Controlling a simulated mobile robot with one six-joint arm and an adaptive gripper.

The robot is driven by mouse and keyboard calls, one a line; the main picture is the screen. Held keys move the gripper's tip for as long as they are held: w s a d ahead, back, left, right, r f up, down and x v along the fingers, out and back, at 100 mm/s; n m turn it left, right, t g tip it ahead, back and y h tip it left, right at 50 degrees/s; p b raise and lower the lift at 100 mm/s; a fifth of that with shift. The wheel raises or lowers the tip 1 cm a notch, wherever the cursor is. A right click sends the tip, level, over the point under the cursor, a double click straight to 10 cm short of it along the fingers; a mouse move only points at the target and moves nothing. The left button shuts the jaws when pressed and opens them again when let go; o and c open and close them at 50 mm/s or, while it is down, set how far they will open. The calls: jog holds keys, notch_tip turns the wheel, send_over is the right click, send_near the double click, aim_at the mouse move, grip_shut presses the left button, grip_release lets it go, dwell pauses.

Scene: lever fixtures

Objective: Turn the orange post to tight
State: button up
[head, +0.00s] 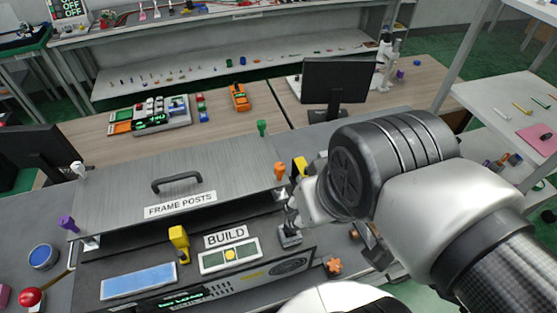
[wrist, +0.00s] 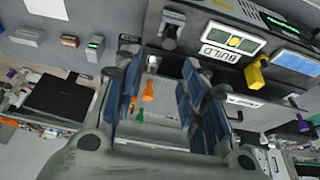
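The orange post (head: 279,171) stands at the right edge of the grey panel labelled FRAME POSTS (head: 180,205), close beside my wrist in the head view. In the wrist view the orange post (wrist: 148,91) shows in the gap between my fingers, nearer the left finger, seemingly beyond them and apart from both. My gripper (wrist: 165,72) is open, its blue-padded fingers spread wide with nothing held. In the head view my arm hides much of the gripper and of the panel's right end. I cannot read the post's tight mark.
A green post (head: 262,128), a white post (head: 78,169) and a purple post (head: 67,222) stand at the panel's other corners. A black handle (head: 177,182) rises from the panel. A yellow lever (head: 179,242) and a BUILD box (head: 230,256) stand in front. A monitor (head: 348,80) is behind.

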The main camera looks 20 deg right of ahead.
jog(key=w+r+n+g+p, duration=0.2)
jog(key=w+r+n+p, duration=0.4)
jog(key=w+r+n, duration=0.15)
jog(key=r+n+g+p, duration=0.2)
jog(key=n+g+p, duration=0.15)
jog(key=n, duration=0.25)
send_over(279, 166)
jog(key=shift+t, duration=0.45)
notch_tip(279, 166, down, 18)
jog(key=b, duration=0.2)
jog(key=shift+r+b, duration=0.25)
jog(key=shift+b, duration=0.15)
jog(key=shift+c, duration=0.6)
grip_shut()
